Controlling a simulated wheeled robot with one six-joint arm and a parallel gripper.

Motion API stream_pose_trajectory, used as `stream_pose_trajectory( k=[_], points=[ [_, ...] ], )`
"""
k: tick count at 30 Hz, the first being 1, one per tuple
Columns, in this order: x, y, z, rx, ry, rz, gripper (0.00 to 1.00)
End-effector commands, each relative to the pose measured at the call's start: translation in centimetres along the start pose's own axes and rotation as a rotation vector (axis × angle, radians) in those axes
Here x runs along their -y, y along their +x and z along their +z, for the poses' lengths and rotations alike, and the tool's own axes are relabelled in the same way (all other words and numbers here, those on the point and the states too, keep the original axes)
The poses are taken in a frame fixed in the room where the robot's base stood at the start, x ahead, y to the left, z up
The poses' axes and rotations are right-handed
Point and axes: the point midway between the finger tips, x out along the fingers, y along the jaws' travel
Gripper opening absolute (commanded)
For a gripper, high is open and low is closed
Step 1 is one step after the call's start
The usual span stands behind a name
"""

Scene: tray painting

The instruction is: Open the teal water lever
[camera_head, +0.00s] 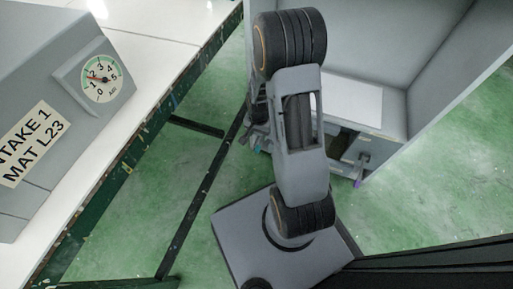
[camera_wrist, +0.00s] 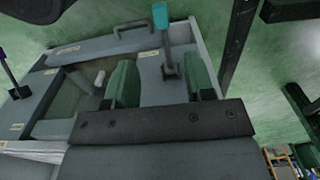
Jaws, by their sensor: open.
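The teal water lever (camera_wrist: 160,17) shows in the wrist view as a teal handle on a grey stem, rising from a small dark base on a grey panel (camera_wrist: 150,92). My gripper (camera_wrist: 158,60) is open, with a green finger on each side of the lever's lower stem in the picture. I cannot tell whether either finger touches it or how far off the stem is. My gripper is mostly hidden behind my arm there.
A purple-tipped lever (camera_wrist: 12,75) stands at the panel's left, and a grey bar handle (camera_wrist: 137,27) lies behind. The grey open cabinet (camera_head: 440,60) holds a white sheet (camera_head: 345,100). A white table (camera_head: 150,50) carries a grey gauge box (camera_head: 35,85). Green floor lies between.

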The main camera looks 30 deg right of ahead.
Motion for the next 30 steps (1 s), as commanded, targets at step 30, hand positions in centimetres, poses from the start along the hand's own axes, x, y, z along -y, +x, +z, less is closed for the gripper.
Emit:
stream_pose_trajectory(
  k=[30],
  points=[
    [0.1,10.8,0.0,0.001,-0.002,0.000,0.49]
  ],
)
